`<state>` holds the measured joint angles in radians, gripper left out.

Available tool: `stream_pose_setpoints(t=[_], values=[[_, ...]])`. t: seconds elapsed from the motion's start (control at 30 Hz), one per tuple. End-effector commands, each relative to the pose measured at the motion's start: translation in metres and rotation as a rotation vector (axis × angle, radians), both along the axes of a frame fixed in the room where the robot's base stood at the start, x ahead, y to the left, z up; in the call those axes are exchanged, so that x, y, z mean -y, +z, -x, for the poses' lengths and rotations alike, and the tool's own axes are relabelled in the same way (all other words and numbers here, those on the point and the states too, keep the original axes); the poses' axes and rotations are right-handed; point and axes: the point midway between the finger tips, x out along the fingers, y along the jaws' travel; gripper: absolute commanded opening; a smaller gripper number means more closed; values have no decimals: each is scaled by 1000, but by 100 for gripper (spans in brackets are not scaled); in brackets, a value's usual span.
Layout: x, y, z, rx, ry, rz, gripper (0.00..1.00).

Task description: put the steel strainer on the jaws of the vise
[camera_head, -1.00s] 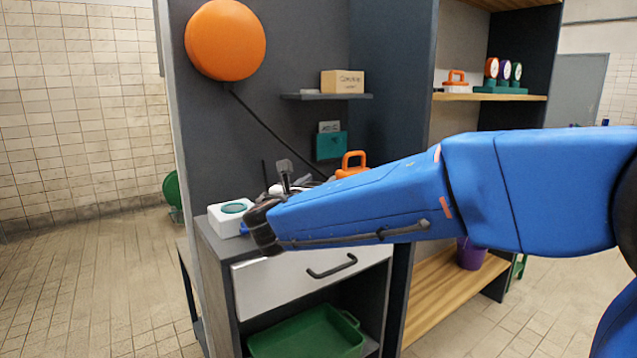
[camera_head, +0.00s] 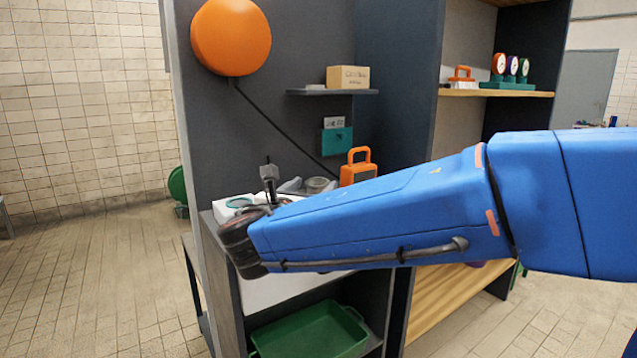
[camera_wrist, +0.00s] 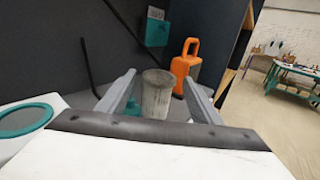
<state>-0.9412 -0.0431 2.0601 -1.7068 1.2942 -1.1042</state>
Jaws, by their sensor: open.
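The steel strainer, a grey tapered cup (camera_wrist: 157,94), stands upright between my two gripper fingers in the wrist view. My gripper (camera_wrist: 160,78) is open, with one grey finger on each side of it, and a gap shows at both sides. In the head view the strainer's round rim (camera_head: 318,184) shows just above my blue forearm, which hides its lower part. I cannot make out the vise or its jaws in either view.
An orange-handled case (camera_head: 358,170) stands behind and right of the strainer. A green tray (camera_head: 312,332) is below; a shelf with a carton (camera_head: 347,77) is above.

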Motion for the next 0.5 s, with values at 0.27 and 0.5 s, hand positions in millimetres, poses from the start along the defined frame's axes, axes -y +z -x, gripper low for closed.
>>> stream_pose_setpoints(t=[0.27, 0.5], values=[[-10, 0, 30, 0, 1, 0, 59], [-12, 0, 36, 1, 0, 0, 59]])
